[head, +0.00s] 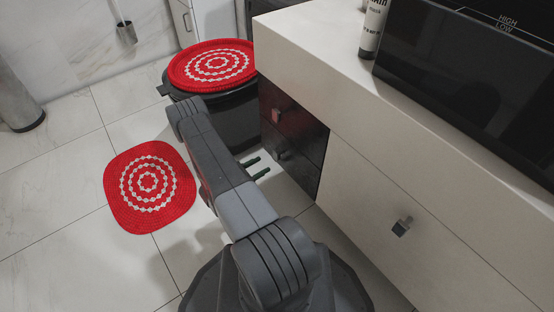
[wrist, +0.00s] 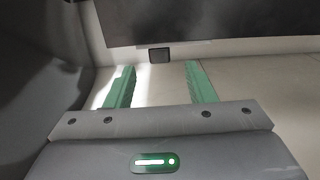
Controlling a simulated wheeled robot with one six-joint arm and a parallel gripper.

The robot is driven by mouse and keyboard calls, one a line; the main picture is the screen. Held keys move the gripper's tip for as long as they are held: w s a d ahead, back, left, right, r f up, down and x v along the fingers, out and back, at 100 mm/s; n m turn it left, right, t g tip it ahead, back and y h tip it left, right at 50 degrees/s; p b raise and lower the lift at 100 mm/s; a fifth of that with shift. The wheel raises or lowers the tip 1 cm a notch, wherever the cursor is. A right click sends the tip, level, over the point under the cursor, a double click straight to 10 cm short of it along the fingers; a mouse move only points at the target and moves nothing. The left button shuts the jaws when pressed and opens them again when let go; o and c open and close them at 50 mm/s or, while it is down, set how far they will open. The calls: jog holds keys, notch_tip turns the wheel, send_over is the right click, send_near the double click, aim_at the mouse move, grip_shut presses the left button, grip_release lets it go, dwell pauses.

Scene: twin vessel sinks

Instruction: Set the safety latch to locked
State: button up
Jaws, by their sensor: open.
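My gripper (head: 257,168) is open and empty, low beside the dark cabinet front (head: 302,128), its green fingers pointing towards it. The wrist view shows both fingers of my gripper (wrist: 160,70) apart, with a small dark square piece (wrist: 159,55) beyond and between their tips, at the lower edge of a dark panel (wrist: 225,22). I cannot tell whether this piece is the safety latch. The cabinet front has a reddish-lit knob (head: 277,115) and a darker handle (head: 281,153). No part is clearly recognisable as the latch, and its setting cannot be read.
A cream counter (head: 330,50) with a knobbed drawer (head: 402,226) runs along the right. On it are a bottle (head: 373,30) and a black unit marked HIGH and LOW (head: 470,75). A black bin (head: 225,120) with a red cover stands behind my arm. A red mat (head: 150,185) lies left.

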jog(key=b+x, duration=0.2)
jog(key=x, duration=0.5)
jog(key=shift+w+d, duration=0.2)
jog(key=shift+w, duration=0.05)
jog(key=shift+c, duration=0.4)
